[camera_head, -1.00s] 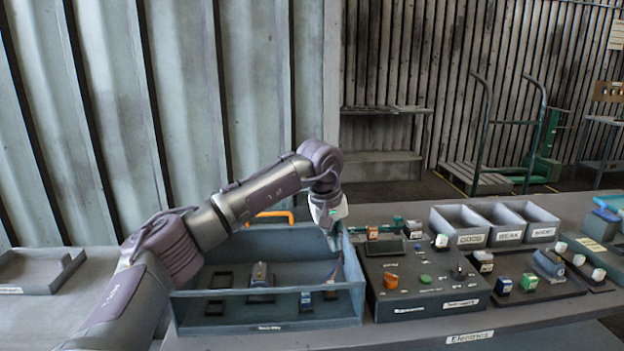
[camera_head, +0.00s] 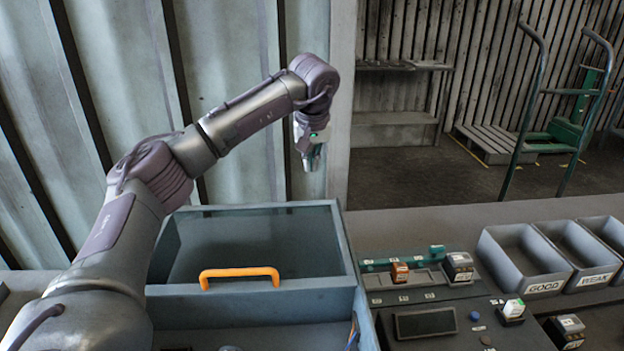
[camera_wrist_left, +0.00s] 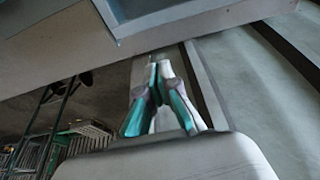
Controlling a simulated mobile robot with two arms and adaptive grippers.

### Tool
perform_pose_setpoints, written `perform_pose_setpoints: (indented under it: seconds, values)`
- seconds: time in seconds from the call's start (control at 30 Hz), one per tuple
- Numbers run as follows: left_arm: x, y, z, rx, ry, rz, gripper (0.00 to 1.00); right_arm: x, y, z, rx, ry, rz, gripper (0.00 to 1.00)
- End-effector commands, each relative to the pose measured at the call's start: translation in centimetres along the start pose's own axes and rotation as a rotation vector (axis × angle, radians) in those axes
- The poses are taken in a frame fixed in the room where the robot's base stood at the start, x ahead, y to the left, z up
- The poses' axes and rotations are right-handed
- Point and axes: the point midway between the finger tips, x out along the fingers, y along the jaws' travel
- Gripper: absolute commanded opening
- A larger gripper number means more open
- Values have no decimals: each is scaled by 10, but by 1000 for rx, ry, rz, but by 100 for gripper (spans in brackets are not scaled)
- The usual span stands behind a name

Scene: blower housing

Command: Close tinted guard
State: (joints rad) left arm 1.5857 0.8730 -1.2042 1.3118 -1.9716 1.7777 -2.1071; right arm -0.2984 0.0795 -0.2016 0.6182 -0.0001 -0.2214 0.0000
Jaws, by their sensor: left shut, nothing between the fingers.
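The tinted guard (camera_head: 240,228) is a dark see-through panel in a blue-grey frame. It lies behind the blue-grey bay (camera_head: 270,308), whose near part shows uncovered at the bottom edge. An orange handle (camera_head: 240,273) stands at the guard's near edge. My left gripper (camera_head: 309,166) hangs past the guard's far right corner, above its level, apart from the handle, shut and empty. In the left wrist view its closed fingertips (camera_wrist_left: 158,68) point toward a pale edge, with a blue-grey frame corner at the top. My right gripper is not in view.
A control panel (camera_head: 428,325) with small blocks stands right of the bay. Grey bins labelled GOOD (camera_head: 545,287) and WEAK (camera_head: 598,277) stand farther right. A corrugated wall (camera_head: 110,100) rises behind my arm. A trolley (camera_head: 520,110) stands on the floor beyond.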

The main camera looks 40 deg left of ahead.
Motion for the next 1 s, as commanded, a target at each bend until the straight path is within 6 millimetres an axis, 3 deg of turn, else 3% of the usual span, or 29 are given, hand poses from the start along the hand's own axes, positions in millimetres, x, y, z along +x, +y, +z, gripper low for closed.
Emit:
perform_pose_setpoints:
  seconds: [0.17, 0.57, 0.8, 1.0]
  values:
    - [18, -1, 0, 0, -3, -5, 0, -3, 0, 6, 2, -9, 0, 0]
    - [102, -1, 1, 1, -4, -4, 0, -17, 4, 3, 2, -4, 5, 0]
    - [88, -1, 29, 2, 0, -1, 0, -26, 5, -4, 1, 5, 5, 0]
    - [86, 0, 38, 0, 0, 0, 0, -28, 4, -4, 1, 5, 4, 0]
